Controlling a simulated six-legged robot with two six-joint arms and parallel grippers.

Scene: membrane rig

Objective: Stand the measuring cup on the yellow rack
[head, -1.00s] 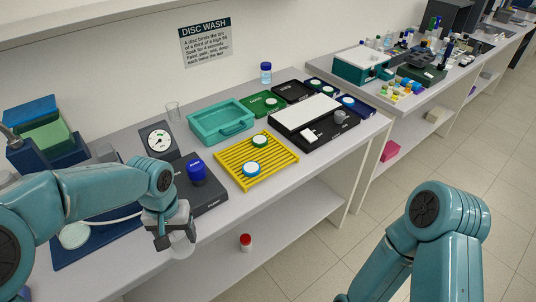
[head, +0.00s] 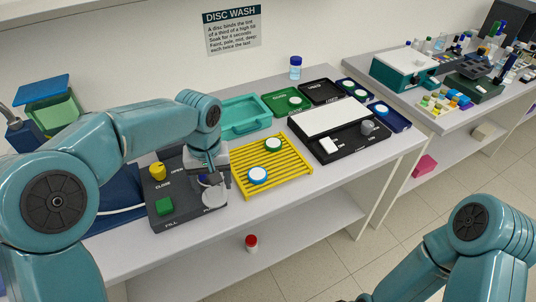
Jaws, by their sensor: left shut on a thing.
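My left gripper (head: 220,180) is shut on the measuring cup (head: 213,197), a small clear cup that hangs below the fingers. They are over the right edge of a dark control panel, just left of the yellow rack (head: 292,175). The gripper hides part of the cup, and I cannot tell whether the cup touches the panel. The slatted yellow rack lies flat on the bench and bears a green-rimmed disc (head: 273,145) at its back and a blue-rimmed disc (head: 258,175) at its front left. My right arm shows at the lower right; its gripper is out of view.
The dark panel (head: 160,215) has a yellow knob (head: 157,171) and a green button (head: 165,206). A teal tray (head: 252,128) stands behind the rack, and a black device with a white top (head: 328,117) to its right. The rack's right front is bare.

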